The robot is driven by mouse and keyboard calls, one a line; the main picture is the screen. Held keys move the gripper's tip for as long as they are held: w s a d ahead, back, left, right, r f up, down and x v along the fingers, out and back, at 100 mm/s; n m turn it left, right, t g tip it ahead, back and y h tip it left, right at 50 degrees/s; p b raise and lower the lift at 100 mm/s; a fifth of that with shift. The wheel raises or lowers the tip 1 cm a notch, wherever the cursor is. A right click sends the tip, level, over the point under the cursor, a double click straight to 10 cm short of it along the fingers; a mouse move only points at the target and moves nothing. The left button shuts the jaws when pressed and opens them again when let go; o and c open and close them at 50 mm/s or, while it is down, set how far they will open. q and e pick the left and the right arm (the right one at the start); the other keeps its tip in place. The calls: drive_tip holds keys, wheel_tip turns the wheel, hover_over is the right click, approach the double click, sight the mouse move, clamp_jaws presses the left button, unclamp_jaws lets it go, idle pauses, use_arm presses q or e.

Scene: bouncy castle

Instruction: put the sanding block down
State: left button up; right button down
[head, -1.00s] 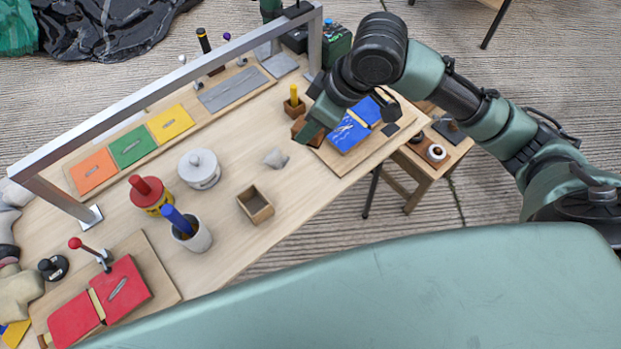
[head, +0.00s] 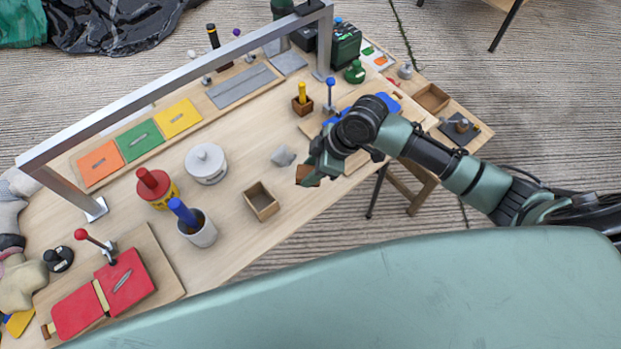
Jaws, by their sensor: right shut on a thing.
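The sanding block (head: 306,176) is a small brown block in the jaws of my right gripper (head: 311,169). The gripper is shut on it near the front edge of the wooden workbench (head: 232,238). The fingers hide part of the block, and I cannot tell whether it touches the bench top. My left gripper is not in view.
A grey lump (head: 283,155) lies just left of the held block, with an open wooden box (head: 261,201) below it. A white lidded pot (head: 206,163) stands further left. Blue panels (head: 384,101) lie behind my wrist. A metal frame (head: 180,80) spans the bench.

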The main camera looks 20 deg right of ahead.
drive_tip(key=shift+f, duration=2.7)
drive_tip(key=shift+f, duration=0.15)
drive_tip(key=c, duration=0.9)
unclamp_jaws()
drive_tip(key=shift+o, duration=0.2)
drive_tip(key=v, duration=1.2)
drive_tip(key=shift+r, duration=0.25)
drive_tip(key=shift+a+f, duration=0.1)
drive_tip(key=shift+a, duration=0.1)
